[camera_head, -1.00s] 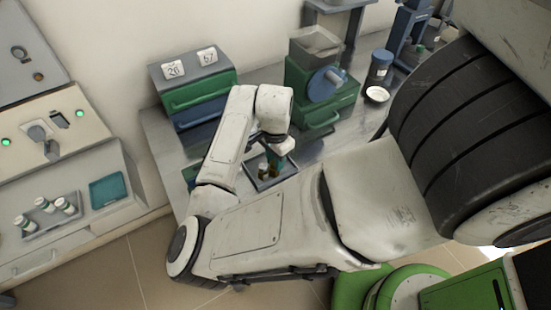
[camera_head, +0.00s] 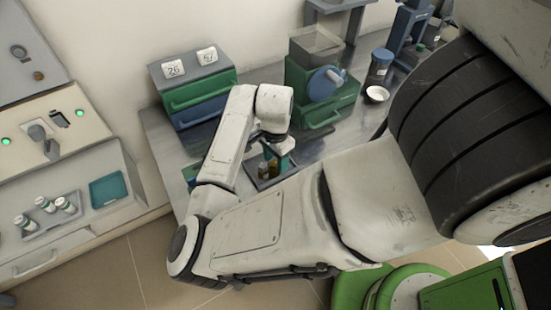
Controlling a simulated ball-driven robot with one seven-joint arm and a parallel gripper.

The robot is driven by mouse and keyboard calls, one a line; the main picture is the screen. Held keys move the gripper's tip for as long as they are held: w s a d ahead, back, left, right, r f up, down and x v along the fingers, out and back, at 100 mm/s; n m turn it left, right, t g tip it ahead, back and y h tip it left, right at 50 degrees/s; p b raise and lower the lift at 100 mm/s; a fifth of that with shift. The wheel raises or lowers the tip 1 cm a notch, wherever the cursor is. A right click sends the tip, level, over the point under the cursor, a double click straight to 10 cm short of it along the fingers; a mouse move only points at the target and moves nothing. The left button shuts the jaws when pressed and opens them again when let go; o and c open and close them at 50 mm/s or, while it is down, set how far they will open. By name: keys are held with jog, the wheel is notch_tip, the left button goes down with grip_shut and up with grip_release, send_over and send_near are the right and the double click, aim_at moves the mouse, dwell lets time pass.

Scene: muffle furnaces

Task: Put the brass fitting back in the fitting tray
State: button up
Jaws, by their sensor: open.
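A small grey tray (camera_head: 259,187) lies on the metal bench, partly hidden behind my forearm; I take it for the fitting tray. Small brownish-yellow items stand in or over it, and one (camera_head: 273,171) may be the brass fitting; it is too small to be sure. My gripper (camera_head: 276,165) points down at the tray, with its jaws open. It is close to these items, but I cannot tell whether it touches one. My arm hides the near side of the tray.
A green and blue drawer box (camera_head: 198,95) stands behind left. A green machine with a blue wheel (camera_head: 325,84) stands behind right, beside a blue-lidded jar (camera_head: 380,66) and a white dish (camera_head: 377,94). Several vials lie on a left-hand tray (camera_head: 50,222).

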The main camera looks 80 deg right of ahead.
notch_tip(320, 180, up, 12)
dwell(0.4)
jog(key=shift+s+f, duration=0.1)
jog(key=shift+f, duration=0.05)
dwell(0.4)
